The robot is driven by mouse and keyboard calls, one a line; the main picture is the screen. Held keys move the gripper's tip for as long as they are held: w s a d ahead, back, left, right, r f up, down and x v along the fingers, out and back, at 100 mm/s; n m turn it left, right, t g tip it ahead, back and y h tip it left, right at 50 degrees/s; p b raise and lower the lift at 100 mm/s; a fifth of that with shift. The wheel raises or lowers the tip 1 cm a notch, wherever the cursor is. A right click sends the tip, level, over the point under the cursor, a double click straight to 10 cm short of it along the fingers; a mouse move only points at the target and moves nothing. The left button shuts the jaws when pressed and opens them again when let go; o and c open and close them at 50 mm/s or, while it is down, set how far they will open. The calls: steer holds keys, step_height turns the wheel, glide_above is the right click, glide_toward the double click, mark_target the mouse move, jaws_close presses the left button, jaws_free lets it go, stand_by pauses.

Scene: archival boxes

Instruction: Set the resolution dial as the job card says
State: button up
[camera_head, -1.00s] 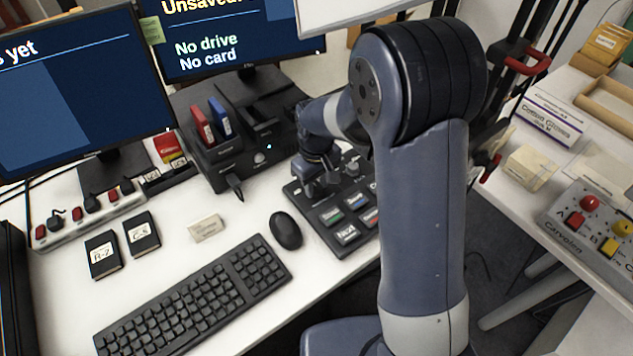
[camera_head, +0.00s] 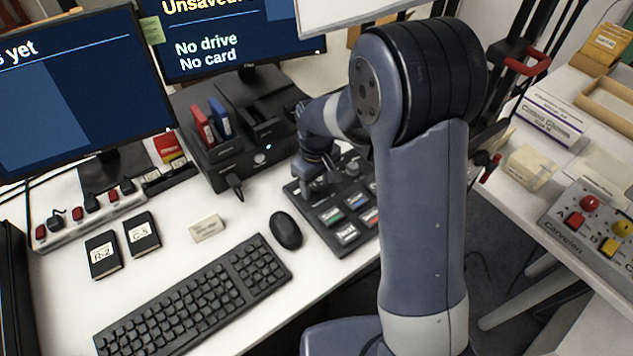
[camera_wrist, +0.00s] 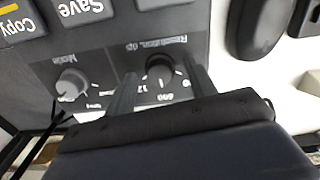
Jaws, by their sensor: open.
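The resolution dial (camera_wrist: 160,72) is a dark round knob on the grey control panel, with its label and printed numbers partly visible in the wrist view. My gripper (camera_wrist: 160,88) is open, with one finger on each side of the dial; I cannot tell whether the fingers touch it. In the head view my gripper (camera_head: 318,186) is over the left back part of the control panel (camera_head: 338,246), and the dial is hidden there. A lighter mode dial (camera_wrist: 72,84) sits beside it in the wrist view. I cannot make out the job card's setting.
The panel has several labelled buttons, including Save (camera_wrist: 82,10). A mouse (camera_head: 286,230) and keyboard (camera_head: 195,298) lie left of the panel. A black dock (camera_head: 232,158) with red and blue drives stands behind. Open white desk surrounds the small card (camera_head: 207,228).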

mark_target(317, 187)
step_height(317, 187, up, 11)
steer(key=shift+p, duration=0.35)
steer(key=shift+f, duration=0.2)
step_height(317, 187, down, 11)
steer(key=shift+r+b, duration=0.1)
steer(key=shift+b, duration=0.25)
steer(key=shift+r, duration=0.1)
stand_by(0.4)
